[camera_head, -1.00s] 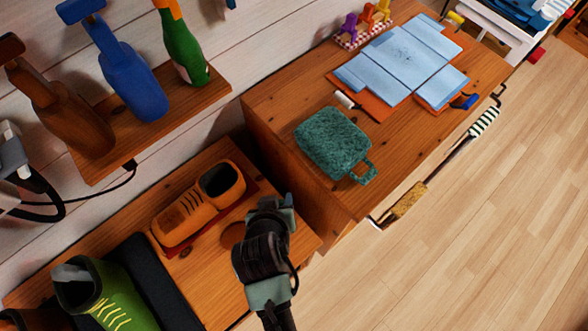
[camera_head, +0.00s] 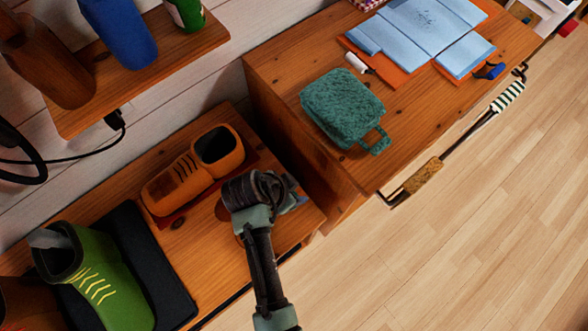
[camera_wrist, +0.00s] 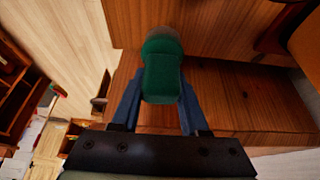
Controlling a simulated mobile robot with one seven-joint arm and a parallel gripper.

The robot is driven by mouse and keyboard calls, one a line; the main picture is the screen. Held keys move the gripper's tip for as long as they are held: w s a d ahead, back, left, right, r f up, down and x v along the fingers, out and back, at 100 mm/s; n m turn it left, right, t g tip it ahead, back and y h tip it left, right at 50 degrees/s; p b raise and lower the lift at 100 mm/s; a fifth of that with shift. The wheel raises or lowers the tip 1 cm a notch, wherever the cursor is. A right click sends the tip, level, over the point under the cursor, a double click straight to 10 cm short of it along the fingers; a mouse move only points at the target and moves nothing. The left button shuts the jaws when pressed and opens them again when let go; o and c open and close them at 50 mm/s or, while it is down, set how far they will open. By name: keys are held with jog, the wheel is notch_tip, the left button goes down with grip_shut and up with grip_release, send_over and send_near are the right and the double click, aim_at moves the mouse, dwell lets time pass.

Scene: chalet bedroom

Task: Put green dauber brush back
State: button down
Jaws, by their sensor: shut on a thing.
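My gripper (camera_wrist: 158,98) is shut on the green dauber brush (camera_wrist: 162,70), which stands out between the two blue fingers in the wrist view. In the head view my gripper (camera_head: 296,196) is over the right end of the low wooden bench (camera_head: 265,240), beside the orange shoe. My wrist hides the brush there. A checkered holder (camera_head: 368,4) is cut off at the top edge of the head view. A white dauber (camera_head: 355,62) and a blue dauber (camera_head: 492,70) lie around the blue sheets on the higher wooden cabinet (camera_head: 270,75).
A teal bag (camera_head: 342,105) sits near the cabinet's front edge. Blue sheets (camera_head: 425,30) lie behind it. An orange shoe (camera_head: 165,190) and a green shoe (camera_head: 100,285) stand on the bench. The cabinet's side rises beside my gripper.

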jog(key=shift+f, duration=1.8)
jog(key=shift+c, duration=2.1)
grip_release()
jog(key=shift+f+b, duration=0.15)
jog(key=shift+b, duration=0.15)
